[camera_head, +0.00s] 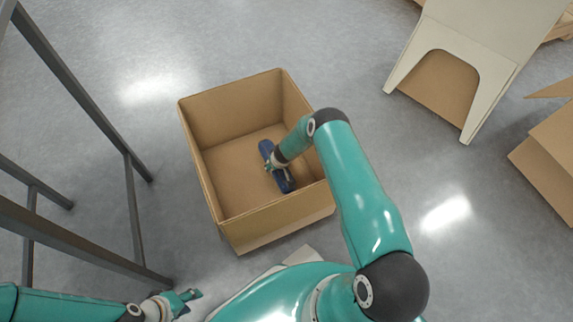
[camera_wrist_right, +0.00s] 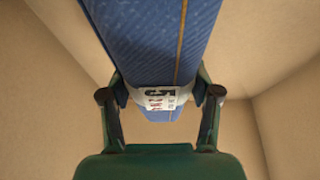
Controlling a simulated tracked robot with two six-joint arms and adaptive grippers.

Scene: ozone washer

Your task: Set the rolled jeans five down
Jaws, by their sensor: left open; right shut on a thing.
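The rolled jeans (camera_head: 282,180) are a dark blue roll inside an open cardboard box (camera_head: 229,160). In the right wrist view the blue roll (camera_wrist_right: 150,45) shows a yellow seam and a pale band with a printed label. My right gripper (camera_head: 273,166) reaches down into the box and is shut on the roll. Its two fingers (camera_wrist_right: 160,95) sit on either side of the band. I cannot tell whether the roll touches the box floor. My left gripper (camera_head: 188,297) is open and empty, outside the box at the bottom left.
The box stands on a grey floor (camera_head: 170,60) and holds nothing else visible. A dark metal frame (camera_head: 85,95) stands at the left. A pale panel-like stand (camera_head: 475,45) is at the upper right, and another cardboard box (camera_head: 555,150) is at the right edge.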

